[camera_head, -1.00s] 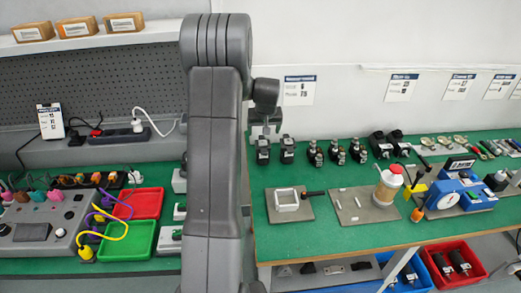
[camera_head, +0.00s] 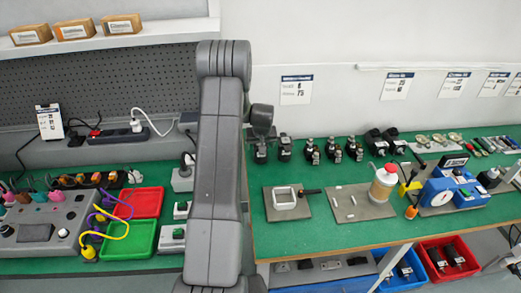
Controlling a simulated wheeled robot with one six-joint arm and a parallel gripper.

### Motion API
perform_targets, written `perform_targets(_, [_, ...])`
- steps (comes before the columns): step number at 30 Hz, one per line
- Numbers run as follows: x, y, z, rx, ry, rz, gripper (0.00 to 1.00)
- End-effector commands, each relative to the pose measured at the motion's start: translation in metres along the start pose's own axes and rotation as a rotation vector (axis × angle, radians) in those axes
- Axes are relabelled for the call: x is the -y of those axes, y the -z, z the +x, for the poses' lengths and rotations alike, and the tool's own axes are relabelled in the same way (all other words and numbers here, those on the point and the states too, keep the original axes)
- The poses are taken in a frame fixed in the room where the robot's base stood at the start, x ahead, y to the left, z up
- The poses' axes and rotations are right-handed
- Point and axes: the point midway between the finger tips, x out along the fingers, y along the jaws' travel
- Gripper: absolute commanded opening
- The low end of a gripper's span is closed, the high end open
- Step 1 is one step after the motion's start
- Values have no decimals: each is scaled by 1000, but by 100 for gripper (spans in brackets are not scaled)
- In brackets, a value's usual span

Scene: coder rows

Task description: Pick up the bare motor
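A row of small dark motors stands along the back of the green bench on the right. Two plain black ones, the left one (camera_head: 261,153) and its neighbour (camera_head: 284,148), stand at the row's left end. Several others, such as this one (camera_head: 312,151), carry paler metal parts on top. Which one is the bare motor is too small to tell for sure. My gripper (camera_head: 262,134) is mostly hidden by my wrist and arm; it is just above or behind the leftmost black motor. Its fingers cannot be made out.
Two larger black units (camera_head: 384,141) stand farther right in the row. In front lie a plate with a white square frame (camera_head: 284,199), a plate with a white-and-orange bottle (camera_head: 383,184), and a blue fixture (camera_head: 452,190). Red (camera_head: 140,202) and green (camera_head: 129,239) trays sit on the left bench.

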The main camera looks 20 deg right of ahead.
Motion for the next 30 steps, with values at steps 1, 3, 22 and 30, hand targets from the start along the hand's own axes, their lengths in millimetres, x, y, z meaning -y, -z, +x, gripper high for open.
perform_targets(1, [0, 0, 1, -1, 0, 0, 80])
perform_targets(3, [0, 0, 1, -1, 0, 0, 80])
perform_targets(22, [0, 2, -2, -3, 0, 0, 29])
perform_targets(30, [0, 15, -30, -8, -1, 0, 29])
